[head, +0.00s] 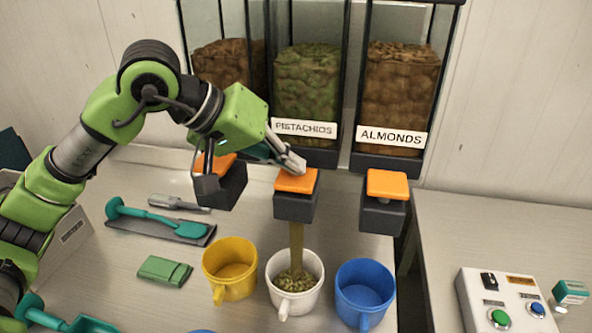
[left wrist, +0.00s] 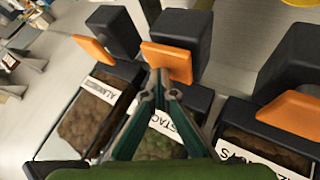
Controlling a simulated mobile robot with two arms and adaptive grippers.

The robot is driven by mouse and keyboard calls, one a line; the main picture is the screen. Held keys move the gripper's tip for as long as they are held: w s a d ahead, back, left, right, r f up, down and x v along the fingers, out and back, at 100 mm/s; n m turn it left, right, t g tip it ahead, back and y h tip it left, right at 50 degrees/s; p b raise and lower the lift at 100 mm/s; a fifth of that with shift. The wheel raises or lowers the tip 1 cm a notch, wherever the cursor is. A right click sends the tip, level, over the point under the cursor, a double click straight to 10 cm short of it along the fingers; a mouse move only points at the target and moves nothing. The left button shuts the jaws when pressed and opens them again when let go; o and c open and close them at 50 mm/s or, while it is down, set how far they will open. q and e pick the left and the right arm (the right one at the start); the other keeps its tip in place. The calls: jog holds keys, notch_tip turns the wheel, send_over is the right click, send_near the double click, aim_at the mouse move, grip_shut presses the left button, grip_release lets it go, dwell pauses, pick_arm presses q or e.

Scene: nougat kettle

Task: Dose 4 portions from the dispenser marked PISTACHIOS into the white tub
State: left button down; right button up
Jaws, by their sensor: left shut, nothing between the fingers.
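The PISTACHIOS dispenser (head: 306,100) is the middle of three, filled with green nuts. Its orange paddle (head: 296,182) has the fingertips of my left gripper (head: 296,165) on top of it. That gripper is shut and empty; in the left wrist view its fingers (left wrist: 162,80) meet at the middle paddle (left wrist: 167,62). A greenish-brown stream (head: 296,247) falls from this dispenser's outlet into the white tub (head: 295,297). Green pistachio pieces (head: 294,281) lie in the white tub. My right gripper does not show.
A yellow tub (head: 229,268) and a blue tub (head: 364,293) flank the white one. The ALMONDS dispenser (head: 397,90) stands right, another dispenser left. A teal scoop (head: 155,218), green sponge (head: 165,270) and button box (head: 508,300) lie around. Right of the blue tub is a gap between tables.

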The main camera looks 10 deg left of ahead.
aim_at(292, 177)
pick_arm(q)
jog(key=shift+f, duration=0.1)
dwell(0.4)
jog(key=shift+r+p, duration=0.85)
jog(key=shift+r, duration=0.55)
jog(key=shift+r+p, duration=1.55)
jog(key=shift+r, duration=0.95)
